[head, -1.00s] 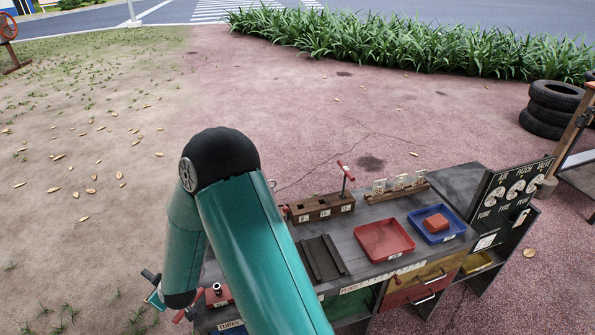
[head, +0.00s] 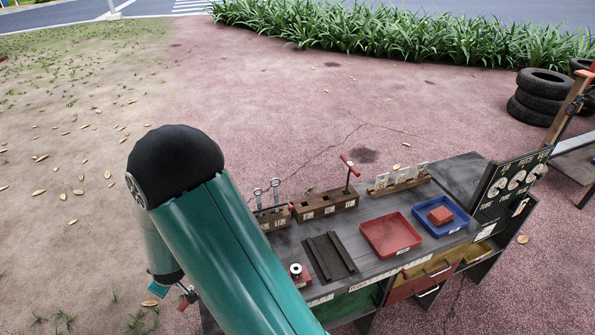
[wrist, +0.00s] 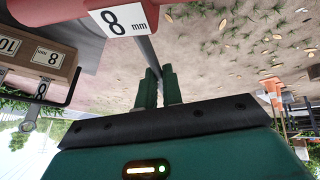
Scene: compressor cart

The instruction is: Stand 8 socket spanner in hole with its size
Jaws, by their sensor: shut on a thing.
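The 8 socket spanner shows in the wrist view with a red handle (wrist: 82,14) labelled "8 mm" and a dark shaft. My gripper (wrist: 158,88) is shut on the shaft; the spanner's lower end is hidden. In the head view my gripper (head: 188,296) is low left, beside the cart's left end, mostly behind my arm. The wooden socket block (head: 312,213) stands at the back of the cart top with labelled holes. Another red T-handled spanner (head: 350,165) stands upright in its right end. The block's labels are too small to read in the head view.
A rack with two ring spanners (head: 275,190) stands left of the block. A wooden piece labelled 10 and 8 (wrist: 40,52) shows in the wrist view. A red tray (head: 391,236), blue tray (head: 462,222), dark grooved holder (head: 328,257) and small red-based item (head: 297,271) occupy the top.

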